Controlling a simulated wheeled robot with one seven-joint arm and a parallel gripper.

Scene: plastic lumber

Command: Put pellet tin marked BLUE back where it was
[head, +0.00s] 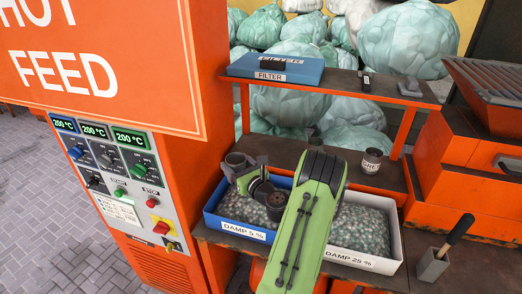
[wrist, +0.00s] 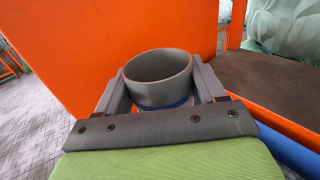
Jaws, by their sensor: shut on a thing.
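My gripper (wrist: 163,90) is shut on a round grey tin (wrist: 158,68), with one finger on each side of it. The tin is open at the top and its inside looks empty from here. A strip of blue shows low on its side; no lettering is readable. In the head view the tin (head: 236,160) is held above the left part of the blue bin (head: 214,222) labelled DAMP 5 %, close to the orange machine. My green arm hides part of the bench.
A pale tin (head: 371,161) with a label reading about "GRE" stands on the brown bench at right. A white bin (head: 393,264) labelled DAMP 25 % adjoins the blue one. A raised shelf holds a blue FILTER box (head: 283,67). The orange machine (head: 200,60) rises at left.

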